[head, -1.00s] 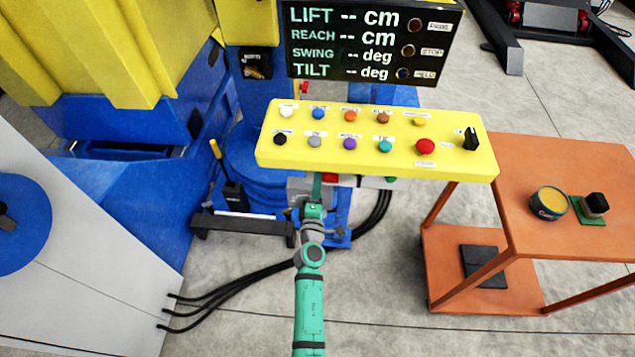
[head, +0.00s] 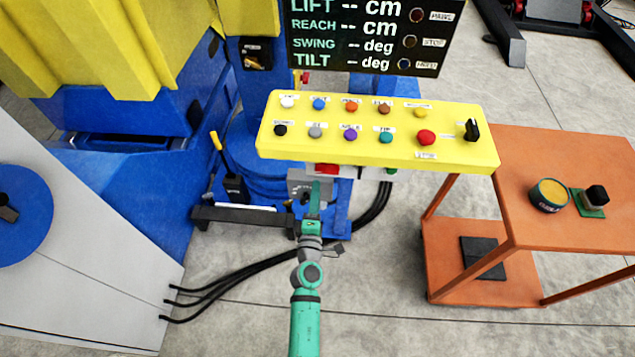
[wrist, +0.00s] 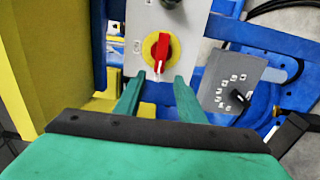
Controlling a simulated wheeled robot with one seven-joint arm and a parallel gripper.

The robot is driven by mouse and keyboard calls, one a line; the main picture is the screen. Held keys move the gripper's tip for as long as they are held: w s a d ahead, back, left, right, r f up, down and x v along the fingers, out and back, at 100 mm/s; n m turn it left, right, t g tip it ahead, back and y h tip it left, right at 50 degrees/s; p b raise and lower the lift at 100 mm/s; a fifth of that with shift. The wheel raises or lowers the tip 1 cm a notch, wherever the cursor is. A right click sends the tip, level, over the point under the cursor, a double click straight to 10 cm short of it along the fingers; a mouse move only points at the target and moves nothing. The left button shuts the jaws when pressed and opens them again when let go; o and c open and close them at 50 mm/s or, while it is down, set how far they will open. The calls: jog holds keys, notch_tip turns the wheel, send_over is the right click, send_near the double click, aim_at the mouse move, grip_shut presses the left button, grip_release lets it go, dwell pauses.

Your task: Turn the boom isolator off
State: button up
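In the wrist view, a red rotary handle (wrist: 161,50) on a yellow disc is mounted on a light grey plate (wrist: 142,17). The handle stands roughly upright; its small label is unreadable. My gripper (wrist: 161,80) is open and empty, its green fingertips just below the handle to either side, apparently not around it. In the head view my gripper (head: 315,188) is below the yellow button panel (head: 375,160); one finger hides the other. A grey box (wrist: 218,93) with a black knob (wrist: 239,97) is to the right in the wrist view. I cannot read which switch is the boom isolator.
The button panel overhangs my gripper. A cabinet with a blue disc and black knob (head: 7,210) stands left. An orange table (head: 570,160) stands right with a tin (head: 549,196) on it. Black cables (head: 240,285) cross the floor.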

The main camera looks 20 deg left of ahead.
jog(key=shift+v, duration=1.5)
jog(key=shift+a, duration=0.1)
jog(key=s+d+f+m+g+h, duration=0.1)
jog(key=s+d+m, duration=0.4)
jog(key=s, duration=0.4)
jog(key=s+d+m+h, duration=0.1)
jog(key=s+d+m, duration=0.4)
jog(key=s, duration=0.4)
jog(key=s+d+r+m+h, duration=0.1)
jog(key=s+d+r+m, duration=0.3)
jog(key=s, duration=0.4)
jog(key=s+d+r+m+g+h, duration=0.1)
jog(key=s+d+r+m+h, duration=0.1)
jog(key=s+d+r+m, duration=0.3)
jog(key=s+r+m, duration=0.1)
jog(key=s+m, duration=0.1)
jog(key=s, duration=0.1)
jog(key=shift+d, duration=0.3)
jog(key=shift+c, duration=0.6)
jog(key=shift+w, duration=0.15)
